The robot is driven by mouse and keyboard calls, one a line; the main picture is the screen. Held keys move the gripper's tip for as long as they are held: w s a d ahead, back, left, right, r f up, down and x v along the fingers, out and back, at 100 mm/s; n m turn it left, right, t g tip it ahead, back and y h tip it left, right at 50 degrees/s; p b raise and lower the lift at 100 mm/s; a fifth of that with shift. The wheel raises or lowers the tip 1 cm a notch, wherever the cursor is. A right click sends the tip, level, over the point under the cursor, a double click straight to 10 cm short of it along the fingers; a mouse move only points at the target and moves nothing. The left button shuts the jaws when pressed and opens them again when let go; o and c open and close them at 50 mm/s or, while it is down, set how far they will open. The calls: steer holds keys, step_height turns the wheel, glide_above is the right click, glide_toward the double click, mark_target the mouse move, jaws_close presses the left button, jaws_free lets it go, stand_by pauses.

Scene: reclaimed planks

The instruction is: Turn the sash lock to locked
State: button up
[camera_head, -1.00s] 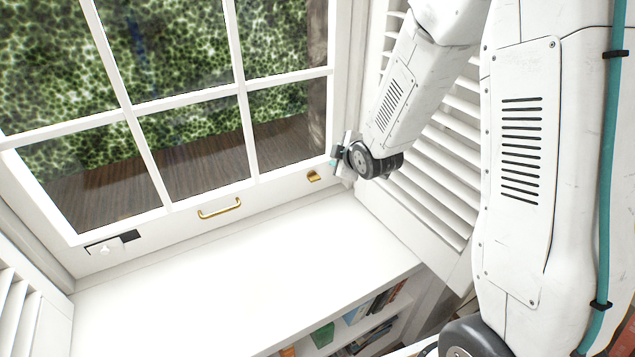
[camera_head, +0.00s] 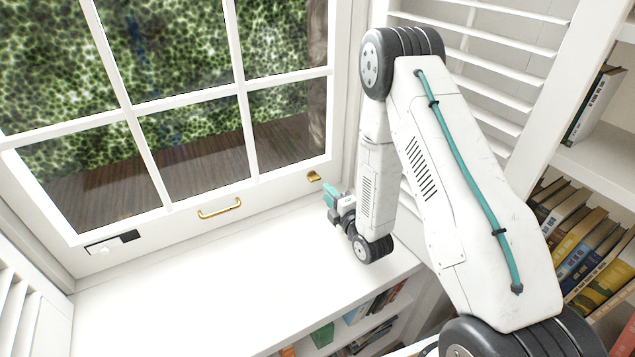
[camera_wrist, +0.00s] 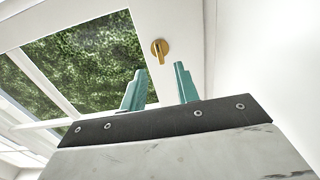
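A small brass turn piece (camera_head: 313,176) sits on the white bottom rail of the window sash, near its right end. In the wrist view the brass piece (camera_wrist: 160,48) is a round disc with a short lever pointing downward in the picture. My gripper (camera_head: 329,196) is just below and right of it in the head view, apart from it. In the wrist view my gripper (camera_wrist: 158,82) has two teal fingers spread with nothing between them, and the brass piece lies beyond the gap. Which way counts as locked cannot be told.
A brass pull handle (camera_head: 219,208) is at the rail's middle. A black and white plate with a white knob (camera_head: 104,249) is at its left. The white sill (camera_head: 215,290) is clear. Slatted shutters (camera_head: 480,60) and bookshelves (camera_head: 590,150) stand to the right.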

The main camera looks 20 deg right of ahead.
mark_target(314, 178)
steer(key=w, duration=0.2)
steer(key=w+a, duration=0.1)
steer(key=w, duration=0.4)
steer(key=shift+w+a, duration=0.2)
steer(key=shift+a, duration=0.05)
jaws_close()
